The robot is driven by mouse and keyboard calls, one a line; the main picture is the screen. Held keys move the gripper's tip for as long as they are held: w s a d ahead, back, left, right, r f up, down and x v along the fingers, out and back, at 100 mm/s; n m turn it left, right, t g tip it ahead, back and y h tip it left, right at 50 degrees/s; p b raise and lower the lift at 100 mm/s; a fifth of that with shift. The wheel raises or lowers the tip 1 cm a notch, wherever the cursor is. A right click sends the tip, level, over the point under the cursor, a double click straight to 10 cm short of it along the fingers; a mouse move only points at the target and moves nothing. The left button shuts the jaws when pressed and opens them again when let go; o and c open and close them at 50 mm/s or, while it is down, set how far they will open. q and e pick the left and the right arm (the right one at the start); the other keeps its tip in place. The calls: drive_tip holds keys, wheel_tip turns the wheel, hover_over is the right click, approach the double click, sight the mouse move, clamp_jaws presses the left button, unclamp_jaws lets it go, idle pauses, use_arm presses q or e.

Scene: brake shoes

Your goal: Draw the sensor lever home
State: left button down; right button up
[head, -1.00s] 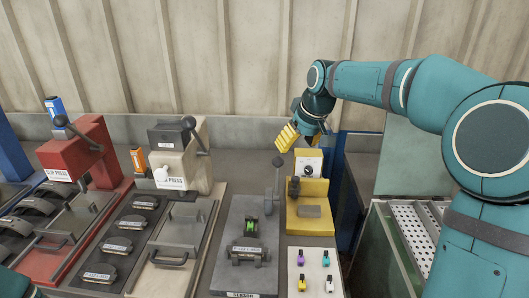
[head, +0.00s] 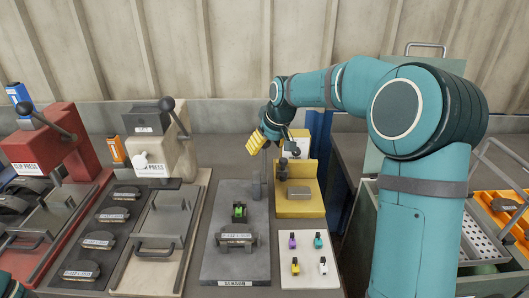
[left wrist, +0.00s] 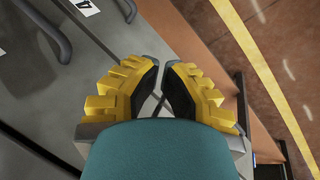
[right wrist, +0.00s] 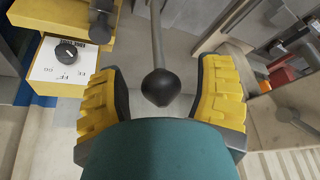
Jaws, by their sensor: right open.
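The sensor lever (head: 264,178) rises as a grey arm from the back right of the grey sensor plate (head: 215,262); its top is hidden behind my right gripper (head: 268,145) in the head view. In the right wrist view the lever's dark ball knob (right wrist: 160,87) is between the open fingers of my right gripper (right wrist: 160,100), with a gap on both sides. A dark part (head: 236,238) with a green piece (head: 239,211) sits on the sensor plate. My left gripper (left wrist: 161,90) shows only in its wrist view, empty, its fingertips close together.
A yellow fixture (head: 300,207) stands right of the lever. In front of it is a white board (head: 309,262) with several small coloured pieces. A cream press (head: 165,150) and a red clip press (head: 55,150) stand left. A green-walled bin (head: 366,190) is at right.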

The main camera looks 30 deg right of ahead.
drive_tip(key=shift+x, duration=1)
drive_tip(key=shift+w, duration=0.1)
clamp_jaws()
